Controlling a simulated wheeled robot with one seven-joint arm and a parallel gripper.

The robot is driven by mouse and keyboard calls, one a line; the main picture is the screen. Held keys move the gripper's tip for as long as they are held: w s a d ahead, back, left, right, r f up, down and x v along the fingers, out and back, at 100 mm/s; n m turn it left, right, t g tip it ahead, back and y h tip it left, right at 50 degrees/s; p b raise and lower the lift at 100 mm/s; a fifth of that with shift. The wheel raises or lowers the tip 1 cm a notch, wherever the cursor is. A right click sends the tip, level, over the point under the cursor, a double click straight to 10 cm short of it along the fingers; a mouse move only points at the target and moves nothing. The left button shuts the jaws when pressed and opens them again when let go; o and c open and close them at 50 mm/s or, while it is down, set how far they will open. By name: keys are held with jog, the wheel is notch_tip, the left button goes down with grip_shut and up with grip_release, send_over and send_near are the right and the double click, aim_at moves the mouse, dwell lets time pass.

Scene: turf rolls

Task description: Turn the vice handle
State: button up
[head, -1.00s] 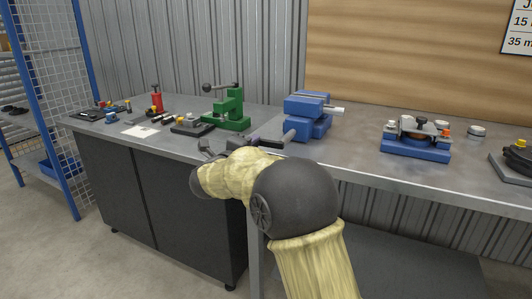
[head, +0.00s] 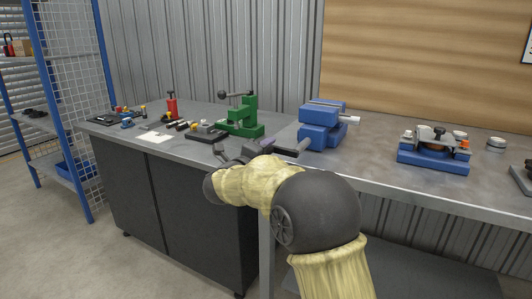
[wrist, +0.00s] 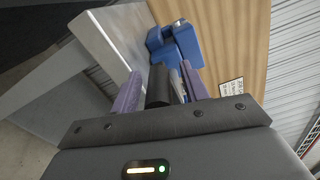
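The blue vice (head: 318,138) stands on the grey bench, right of the green press. It also shows at the top of the wrist view (wrist: 185,42). A grey bar reaches from the vice toward my arm. In the wrist view my gripper (wrist: 162,80) has its two purple fingers apart, pointing at the vice. A dark rounded piece (wrist: 158,88) and a thin silvery piece lie between the fingers, with gaps visible. I cannot tell which of these is the handle. In the head view my gripper (head: 268,147) is just left of the vice, partly hidden by my sleeve.
The green press (head: 242,118) stands left of the vice, with small tools and a red-topped piece further left. A blue fixture (head: 433,158) stands to the right on the bench (head: 375,165). The bench between the vice and this fixture is clear.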

jog(key=p+v, duration=0.1)
jog(key=v, duration=1.6)
jog(key=shift+a+p, duration=0.25)
jog(key=shift+p, duration=0.15)
jog(key=shift+f, duration=0.1)
